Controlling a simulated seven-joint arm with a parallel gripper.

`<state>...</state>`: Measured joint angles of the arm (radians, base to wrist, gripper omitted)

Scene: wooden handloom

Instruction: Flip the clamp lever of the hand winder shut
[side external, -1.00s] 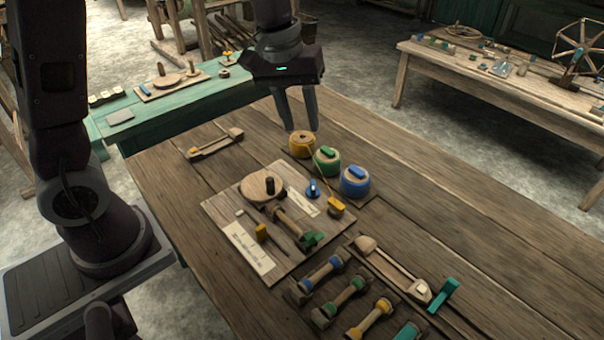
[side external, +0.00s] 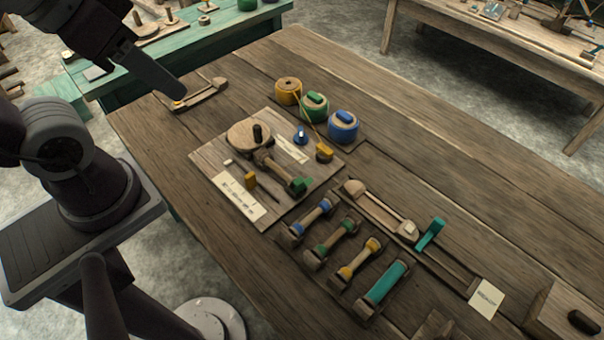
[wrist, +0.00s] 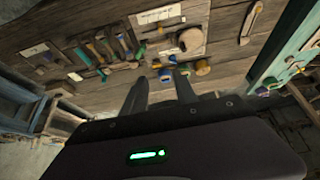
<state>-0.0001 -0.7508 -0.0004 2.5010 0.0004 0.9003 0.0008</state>
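The hand winder stands on a wooden board (side external: 206,157) with a round wooden disc (side external: 247,136), a black crank knob (side external: 258,131) and a wooden spindle (side external: 275,168). I cannot tell which is the clamp lever. My gripper (side external: 178,92) is at the upper left in the side view, away from the winder, near a wooden shuttle (side external: 205,95). In the wrist view its two fingers (wrist: 160,77) are apart and empty. The winder board (wrist: 204,18) is beyond them.
Yellow (side external: 288,88), green (side external: 314,105) and blue (side external: 343,125) yarn balls stand behind the winder. Several bobbins (side external: 345,238) lie in a rack in front. A second shuttle (side external: 380,208) and a teal piece (side external: 430,232) are to the right.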

